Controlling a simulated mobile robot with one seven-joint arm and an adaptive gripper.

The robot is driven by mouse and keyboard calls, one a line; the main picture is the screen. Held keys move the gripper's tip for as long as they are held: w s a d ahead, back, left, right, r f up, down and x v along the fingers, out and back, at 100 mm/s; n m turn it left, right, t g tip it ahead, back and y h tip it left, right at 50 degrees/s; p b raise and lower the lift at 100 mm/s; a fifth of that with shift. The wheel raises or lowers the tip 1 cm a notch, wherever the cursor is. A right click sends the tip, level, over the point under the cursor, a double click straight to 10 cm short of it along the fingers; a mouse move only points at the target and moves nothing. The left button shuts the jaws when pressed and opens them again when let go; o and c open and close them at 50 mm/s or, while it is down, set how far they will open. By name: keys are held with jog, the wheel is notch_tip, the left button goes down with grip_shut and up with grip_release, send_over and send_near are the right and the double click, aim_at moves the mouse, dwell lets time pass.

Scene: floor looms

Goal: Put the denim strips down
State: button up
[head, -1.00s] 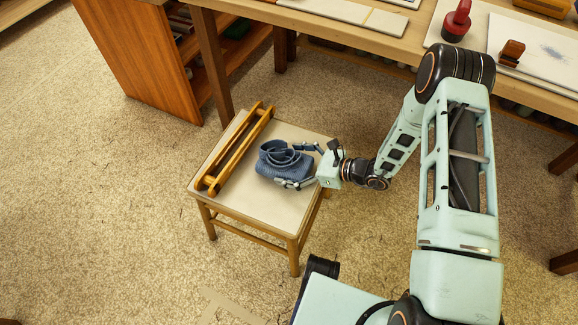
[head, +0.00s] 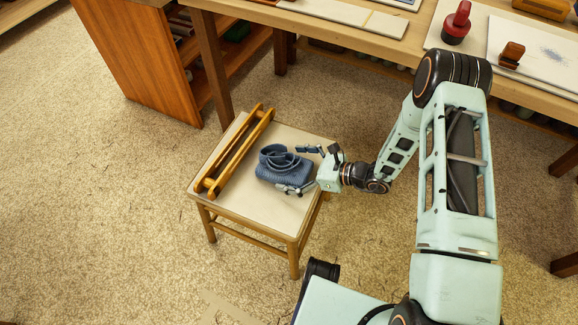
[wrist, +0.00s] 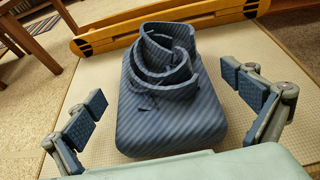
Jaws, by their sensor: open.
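The denim strips (head: 284,167) are a blue bundle with loose coils on top, resting on the pale top of a small wooden stool (head: 247,205). The bundle also shows in the wrist view (wrist: 170,115), in the middle. My gripper (head: 302,169) is open around the bundle from the right. In the wrist view its two fingers stand apart, one on each side of the bundle, with a visible gap at both sides.
A wooden frame with two rails (head: 236,152) lies along the stool's left side, beside the bundle. A long workbench (head: 340,38) stands behind, with a red-handled tool (head: 457,24) and a wooden block (head: 511,53) on it. The carpeted floor at left is clear.

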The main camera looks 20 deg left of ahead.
jog(key=p+v, duration=0.2)
jog(key=v, duration=0.9)
jog(key=shift+d+r, duration=0.2)
jog(key=shift+d, duration=0.15)
